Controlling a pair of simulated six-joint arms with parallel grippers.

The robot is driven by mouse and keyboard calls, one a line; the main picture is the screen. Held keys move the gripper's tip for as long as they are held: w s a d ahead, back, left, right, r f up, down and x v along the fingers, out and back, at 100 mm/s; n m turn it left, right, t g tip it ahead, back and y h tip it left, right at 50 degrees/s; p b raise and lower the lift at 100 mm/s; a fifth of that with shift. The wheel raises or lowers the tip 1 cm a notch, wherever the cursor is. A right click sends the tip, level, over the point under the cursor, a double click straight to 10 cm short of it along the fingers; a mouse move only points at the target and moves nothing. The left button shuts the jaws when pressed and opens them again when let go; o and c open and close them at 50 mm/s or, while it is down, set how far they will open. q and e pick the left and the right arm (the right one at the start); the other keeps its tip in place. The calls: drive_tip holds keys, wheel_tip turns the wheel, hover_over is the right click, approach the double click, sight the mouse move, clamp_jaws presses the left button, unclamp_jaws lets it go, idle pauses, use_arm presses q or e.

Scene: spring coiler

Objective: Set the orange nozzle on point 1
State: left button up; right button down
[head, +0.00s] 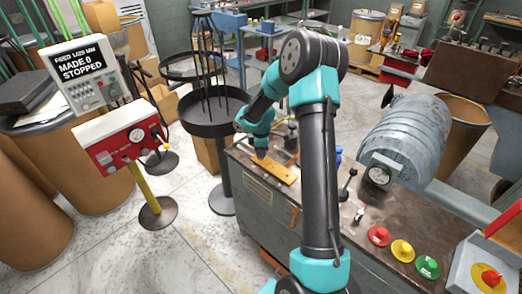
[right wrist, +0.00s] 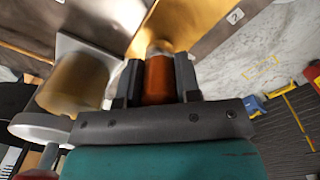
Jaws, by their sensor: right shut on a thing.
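My right gripper (right wrist: 158,80) is shut on the orange nozzle (right wrist: 158,82), which sits between its two dark fingers in the right wrist view. The nozzle's pale metal end points at a shiny brass plate (right wrist: 190,22); I cannot tell whether it touches. A tag marked 2 (right wrist: 235,16) lies beside the plate; no tag marked 1 can be read. In the head view, my right gripper (head: 261,153) is low over the bench, by the brass plate (head: 286,179), and the nozzle cannot be made out. My left gripper is not in view.
A brass cylinder (right wrist: 75,82) and a pale disc (right wrist: 42,129) are close left of my right gripper in the wrist view. On the bench are a grey motor (head: 408,132), a lever (head: 346,186) and red, yellow and green buttons (head: 402,251). A black stand (head: 213,130) is to the left.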

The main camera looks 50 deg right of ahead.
drive_tip(key=shift+f, duration=0.3)
drive_tip(key=c, duration=0.7)
unclamp_jaws()
drive_tip(key=shift+c, duration=0.2)
drive_tip(key=shift+r, duration=0.1)
wheel_tip(320, 180, up, 17)
drive_tip(key=shift+r, duration=0.2)
drive_tip(key=shift+r, duration=2.9)
drive_tip(key=shift+r, duration=0.1)
wheel_tip(320, 180, up, 7)
